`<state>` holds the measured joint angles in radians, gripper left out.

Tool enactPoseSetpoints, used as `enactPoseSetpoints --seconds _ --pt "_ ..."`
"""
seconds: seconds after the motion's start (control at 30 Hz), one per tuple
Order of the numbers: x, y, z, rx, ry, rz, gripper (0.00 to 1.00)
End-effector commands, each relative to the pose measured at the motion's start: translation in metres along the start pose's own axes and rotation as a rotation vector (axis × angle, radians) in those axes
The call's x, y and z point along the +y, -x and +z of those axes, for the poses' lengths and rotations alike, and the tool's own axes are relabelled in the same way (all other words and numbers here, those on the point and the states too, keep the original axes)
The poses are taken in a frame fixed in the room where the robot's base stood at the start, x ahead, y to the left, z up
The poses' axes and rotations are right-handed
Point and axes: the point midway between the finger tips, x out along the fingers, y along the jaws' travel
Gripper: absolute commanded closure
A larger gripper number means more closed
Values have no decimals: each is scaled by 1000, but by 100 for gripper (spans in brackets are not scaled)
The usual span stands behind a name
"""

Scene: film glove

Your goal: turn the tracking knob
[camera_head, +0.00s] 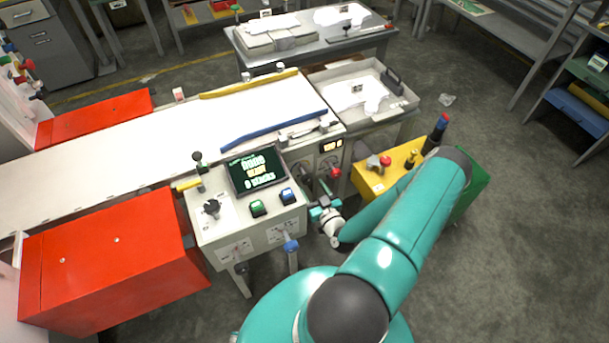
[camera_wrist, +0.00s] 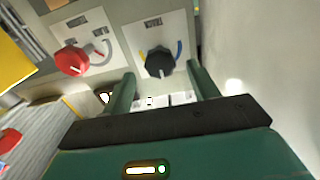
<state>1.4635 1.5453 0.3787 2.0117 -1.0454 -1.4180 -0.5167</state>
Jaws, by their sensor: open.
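A black knob (camera_wrist: 160,62) sits on a pale panel with a blue and yellow arc around it, in the wrist view. A red knob (camera_wrist: 72,60) with a grey arc is to its left on another pale plate. I cannot read which one is labelled tracking. My gripper (camera_wrist: 162,72) is open and empty, its two green fingers pointing at the panel on either side of the black knob. I cannot tell whether they touch it. In the head view my gripper (camera_head: 322,203) is by the machine's front, below the red knob (camera_head: 336,172); the black knob is hidden there.
A control console (camera_head: 230,213) with a screen (camera_head: 257,171) stands left of my gripper. A yellow box (camera_head: 378,175) with levers stands to the right, close to my arm. A pale wall (camera_wrist: 240,50) is right of the black knob. Grey floor is open at the right.

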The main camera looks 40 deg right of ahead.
Motion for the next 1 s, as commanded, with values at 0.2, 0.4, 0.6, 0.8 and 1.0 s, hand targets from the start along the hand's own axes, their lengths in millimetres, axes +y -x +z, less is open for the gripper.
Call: enactPoseSetpoints --seconds 0.2,0.4,0.6,0.8,1.0 --pt "0 -43 0 1 0 0 41" --pt "0 -66 0 0 0 0 41" --pt "0 -71 0 -2 -1 0 41" --pt "0 -70 0 -1 -1 0 52" --pt "0 -70 0 -1 0 0 85"
